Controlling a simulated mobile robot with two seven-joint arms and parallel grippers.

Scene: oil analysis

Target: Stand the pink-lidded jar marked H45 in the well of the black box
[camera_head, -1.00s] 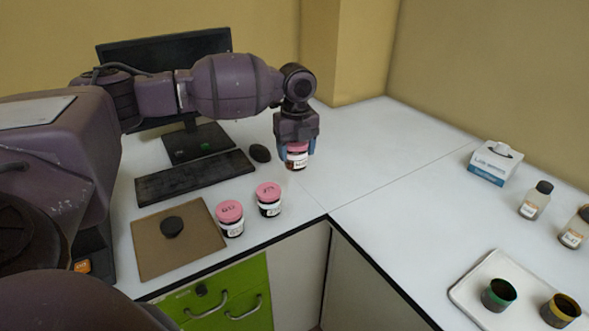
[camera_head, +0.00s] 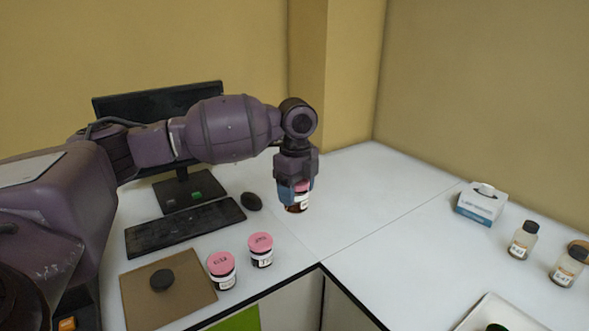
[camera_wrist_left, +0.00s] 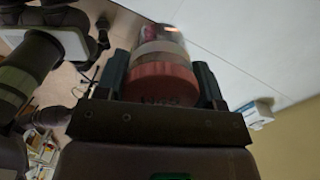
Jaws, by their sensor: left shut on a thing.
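My left gripper (camera_head: 297,189) is shut on a jar (camera_head: 297,206) with a pink lid and a white label, beyond the table's inner corner. The jar looks upright; I cannot tell in the head view whether its base touches the table. Two other pink-lidded jars, a left one (camera_head: 222,271) and a right one (camera_head: 261,250), stand nearer on the table. I cannot make out the black box's well. My right gripper is out of view.
A keyboard (camera_head: 186,227), mouse (camera_head: 251,201) and monitor (camera_head: 110,106) stand at the back left. A brown mat (camera_head: 195,291) bears a dark round thing (camera_head: 162,280). At right are a tissue box (camera_head: 481,204), bottles (camera_head: 523,240) and a white tray (camera_head: 490,309). The middle table is clear.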

